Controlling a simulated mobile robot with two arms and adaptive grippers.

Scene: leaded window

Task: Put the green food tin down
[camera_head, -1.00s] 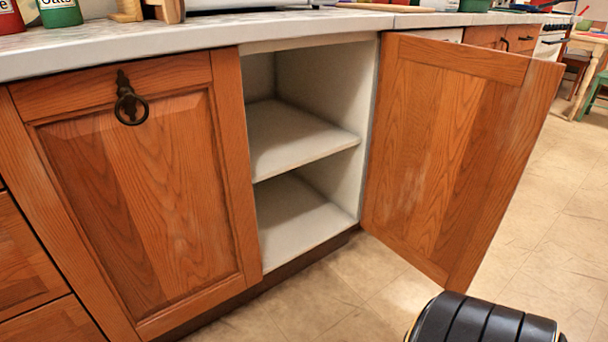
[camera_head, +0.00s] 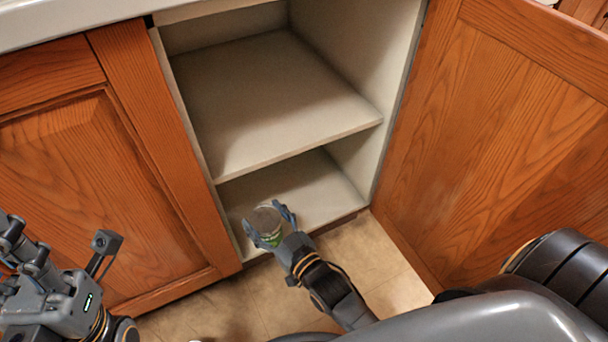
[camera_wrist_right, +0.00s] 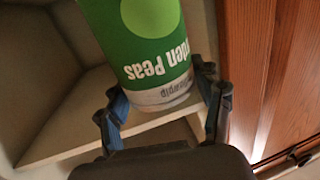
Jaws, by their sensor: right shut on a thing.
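A green food tin (camera_head: 267,227) is held in my right gripper (camera_head: 268,218), whose fingers are shut on its two sides. The tin is at the cabinet opening, below the middle shelf and over the front left part of the cabinet floor (camera_head: 310,190). I cannot tell whether its base touches the floor board. In the right wrist view the tin (camera_wrist_right: 145,45) shows an inverted "Peas" label between the blue-grey fingers (camera_wrist_right: 160,90). My left gripper (camera_head: 22,245) is at the lower left, away from the tin; its fingertips are unclear.
The middle shelf (camera_head: 270,95) is empty, and its front edge is just above the tin. The open wooden door (camera_head: 490,130) stands on the right. A closed door (camera_head: 90,190) is on the left. The visible cabinet floor right of the tin is clear.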

